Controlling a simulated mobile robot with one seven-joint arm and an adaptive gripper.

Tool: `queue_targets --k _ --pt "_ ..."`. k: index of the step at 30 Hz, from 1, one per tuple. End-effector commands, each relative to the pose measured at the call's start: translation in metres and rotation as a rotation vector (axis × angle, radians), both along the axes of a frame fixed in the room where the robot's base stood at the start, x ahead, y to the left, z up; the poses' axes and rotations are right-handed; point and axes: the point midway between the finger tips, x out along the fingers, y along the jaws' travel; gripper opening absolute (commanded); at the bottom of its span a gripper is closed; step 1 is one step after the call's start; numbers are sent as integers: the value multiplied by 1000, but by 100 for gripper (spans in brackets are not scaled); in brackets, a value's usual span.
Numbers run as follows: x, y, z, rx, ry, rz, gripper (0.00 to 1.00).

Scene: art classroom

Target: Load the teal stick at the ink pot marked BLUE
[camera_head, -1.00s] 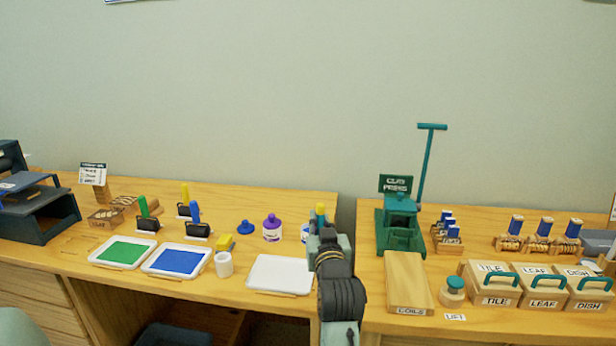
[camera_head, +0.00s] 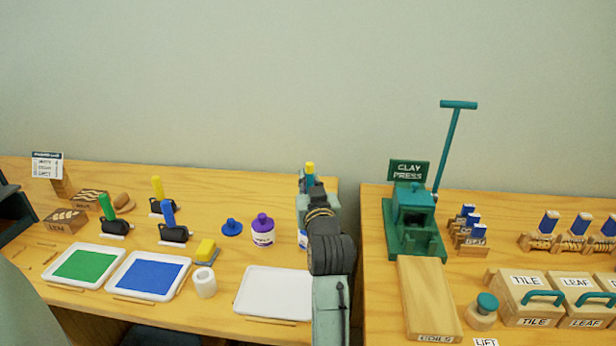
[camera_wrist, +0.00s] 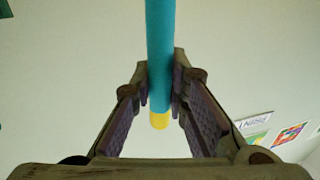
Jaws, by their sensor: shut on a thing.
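My gripper (camera_head: 308,186) is shut on the teal stick (camera_head: 310,180), whose yellow end points up above the fingers. In the wrist view the teal stick (camera_wrist: 160,45) runs between the two fingers (camera_wrist: 160,95), with its yellow end just past them. A white pot with a blue label (camera_head: 303,240) stands on the left desk, mostly hidden behind my arm; its marking cannot be read. My gripper is higher than this pot in the picture. A blue lid (camera_head: 232,228) lies on the desk. The stick's lower end is hidden in the head view.
A purple-lidded pot (camera_head: 263,232) stands left of the partly hidden pot. A white tray (camera_head: 272,292), blue pad (camera_head: 150,276) and white cup (camera_head: 205,282) lie nearer. The green clay press (camera_head: 413,215) stands on the right desk, across a gap.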

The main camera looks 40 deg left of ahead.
Motion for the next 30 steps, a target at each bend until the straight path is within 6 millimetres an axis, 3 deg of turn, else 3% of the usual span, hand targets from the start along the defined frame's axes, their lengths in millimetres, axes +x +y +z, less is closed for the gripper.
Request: queue_targets --k 8,18,30 --pt "0 0 -18 -1 1 1 0" --pt "0 0 -54 1 1 0 0" --pt "0 0 -59 0 0 0 0"
